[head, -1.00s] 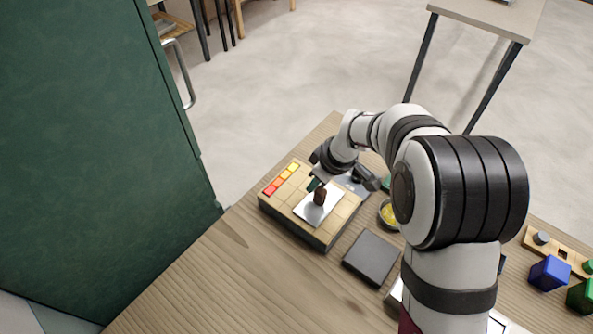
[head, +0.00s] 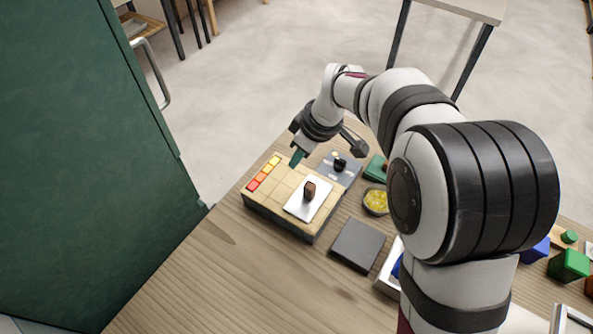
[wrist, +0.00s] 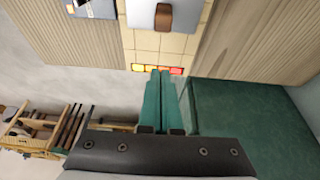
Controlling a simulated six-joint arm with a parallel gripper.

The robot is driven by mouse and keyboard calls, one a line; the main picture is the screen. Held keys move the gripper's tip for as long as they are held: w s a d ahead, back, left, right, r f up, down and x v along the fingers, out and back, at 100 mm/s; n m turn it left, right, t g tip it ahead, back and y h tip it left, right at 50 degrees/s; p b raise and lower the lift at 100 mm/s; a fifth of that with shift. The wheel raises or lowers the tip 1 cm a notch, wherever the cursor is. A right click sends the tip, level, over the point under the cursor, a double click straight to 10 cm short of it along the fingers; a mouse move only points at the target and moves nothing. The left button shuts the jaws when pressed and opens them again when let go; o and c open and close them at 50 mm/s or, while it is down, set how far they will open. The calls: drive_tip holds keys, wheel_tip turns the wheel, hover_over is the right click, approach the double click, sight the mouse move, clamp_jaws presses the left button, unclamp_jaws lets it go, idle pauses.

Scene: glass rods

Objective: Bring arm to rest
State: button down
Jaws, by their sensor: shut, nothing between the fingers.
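My gripper (head: 297,158) is above the far part of a tiled wooden block in the head view. Its teal fingers are shut together with nothing between them. They also show in the wrist view (wrist: 160,100), pointing towards the block's edge with the coloured squares. My arm reaches in from the right of the head view and bends down to the gripper. The wooden block (head: 262,207) has a row of red, orange and yellow squares (head: 264,173) on its left side. A white plate (head: 295,208) lies on it with a small brown piece (head: 309,190) standing on top.
A dark flat square (head: 358,244), a bowl of yellow bits (head: 376,202) and a grey board with a black knob (head: 340,165) are on the table (head: 240,280). Blue and green blocks (head: 569,265) stand at the right. A tall green cabinet (head: 90,170) rises at the left.

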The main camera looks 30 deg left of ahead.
drive_tip(key=s+d+r+m+h, duration=0.15)
drive_tip(key=d+r+m, duration=0.3)
drive_tip(key=d, duration=0.45)
drive_tip(key=s+d+r+m+y, duration=0.1)
drive_tip(key=s+d+r+m, duration=0.2)
drive_tip(key=d+m, duration=0.35)
drive_tip(key=s+d+f+m+h, duration=0.1)
drive_tip(key=s+d+f+m, duration=0.1)
drive_tip(key=s+d+m, duration=1)
drive_tip(key=s+d, duration=0.3)
drive_tip(key=s, duration=0.1)
drive_tip(key=shift+d+m+h, duration=0.15)
drive_tip(key=shift+m+h, duration=0.15)
drive_tip(key=shift+h, duration=0.05)
